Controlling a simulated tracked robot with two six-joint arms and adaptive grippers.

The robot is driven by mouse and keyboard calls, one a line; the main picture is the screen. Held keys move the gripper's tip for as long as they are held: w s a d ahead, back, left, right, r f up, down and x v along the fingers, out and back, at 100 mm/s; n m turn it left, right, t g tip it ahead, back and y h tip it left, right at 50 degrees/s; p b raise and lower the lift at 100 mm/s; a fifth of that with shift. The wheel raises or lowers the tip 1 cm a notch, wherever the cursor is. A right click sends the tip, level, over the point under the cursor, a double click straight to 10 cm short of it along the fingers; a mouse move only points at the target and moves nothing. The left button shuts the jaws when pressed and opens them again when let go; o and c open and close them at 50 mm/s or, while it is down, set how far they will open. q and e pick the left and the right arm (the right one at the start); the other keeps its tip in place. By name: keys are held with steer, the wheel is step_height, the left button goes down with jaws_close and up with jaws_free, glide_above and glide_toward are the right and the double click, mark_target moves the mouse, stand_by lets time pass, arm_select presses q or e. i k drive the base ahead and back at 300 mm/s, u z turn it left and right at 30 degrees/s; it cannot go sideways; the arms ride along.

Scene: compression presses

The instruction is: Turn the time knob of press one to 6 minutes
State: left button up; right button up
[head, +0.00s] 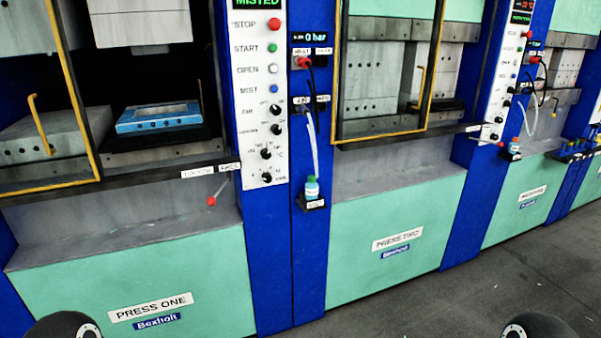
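Press one (80,285) is the mint-green machine at the left of the head view, with its name on the front. Its white control panel (246,165) stands on the blue column to the right of its opening. Black knobs run down the lower panel: a top knob (276,109), a second knob (277,129), a third knob (266,153) and a bottom knob (267,177). Their labels and scales are too small to read surely, so I cannot tell which is the time knob or its setting. Neither gripper is in view.
Above the knobs are a red stop button (274,25), a green start button (273,48), and white and blue buttons. A yellow-edged door (85,140) and a blue mould (158,119) are at press one. A bottle (311,188) stands right of the panel. Press two (390,200) follows.

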mark_target(267, 178)
steer(key=u, duration=0.25)
steer(key=i, duration=1.1)
steer(key=u, duration=0.8)
steer(key=k, duration=0.9)
steer(key=u, duration=0.2)
steer(key=i, duration=0.9)
steer(key=z, duration=0.05)
